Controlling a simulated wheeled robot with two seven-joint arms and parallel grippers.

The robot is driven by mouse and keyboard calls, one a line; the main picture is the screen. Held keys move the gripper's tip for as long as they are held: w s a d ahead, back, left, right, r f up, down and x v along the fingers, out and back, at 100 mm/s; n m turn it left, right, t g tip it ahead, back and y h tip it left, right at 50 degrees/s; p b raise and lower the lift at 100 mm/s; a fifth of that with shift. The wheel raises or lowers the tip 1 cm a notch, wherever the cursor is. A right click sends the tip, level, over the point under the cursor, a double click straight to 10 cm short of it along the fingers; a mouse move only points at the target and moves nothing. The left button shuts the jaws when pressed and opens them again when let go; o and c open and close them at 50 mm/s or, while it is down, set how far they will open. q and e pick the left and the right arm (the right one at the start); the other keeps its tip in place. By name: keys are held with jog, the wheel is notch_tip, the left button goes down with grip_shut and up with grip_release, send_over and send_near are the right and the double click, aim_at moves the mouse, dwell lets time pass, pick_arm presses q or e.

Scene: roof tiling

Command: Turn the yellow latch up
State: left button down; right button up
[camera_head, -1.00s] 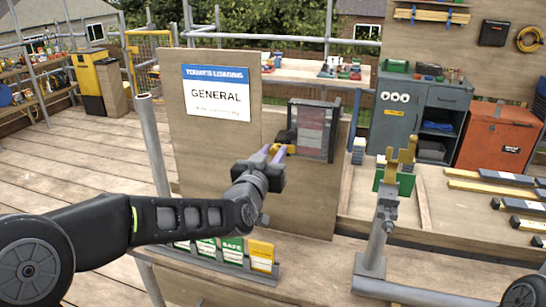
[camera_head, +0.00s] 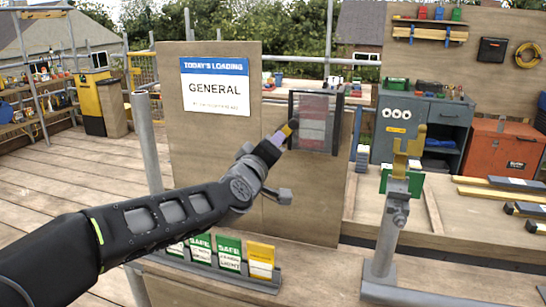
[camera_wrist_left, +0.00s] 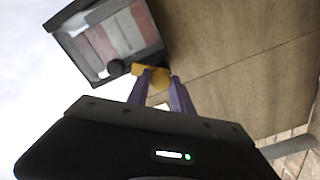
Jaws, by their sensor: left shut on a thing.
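The yellow latch (camera_head: 293,124) sits at the left edge of a dark-framed clear case (camera_head: 316,124) on the wooden board. My left gripper (camera_head: 284,133) is at the latch, its purple fingers shut on it. In the left wrist view the latch (camera_wrist_left: 151,75) shows between the fingertips of the left gripper (camera_wrist_left: 156,80), next to a dark round knob (camera_wrist_left: 116,67). In the head view the latch slants up to the right. The case holds red and white cards behind its front. My right gripper is not clearly in view.
A sign reading "GENERAL" (camera_head: 215,87) is on the board left of the case. A rack of green and yellow cards (camera_head: 229,252) stands below. A metal post with a yellow fork-shaped top and green plate (camera_head: 402,180) stands to the right.

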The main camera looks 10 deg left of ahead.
pick_arm(q)
jog(key=shift+f+n+b, duration=0.15)
jog(key=shift+n+b, duration=1.9)
jog(key=shift+n, duration=1.75)
jog(key=c, duration=1.1)
grip_release()
jog(key=shift+c, duration=0.2)
jog(key=s, duration=0.7)
jog(key=shift+s+a, duration=0.25)
jog(key=shift+s, duration=0.15)
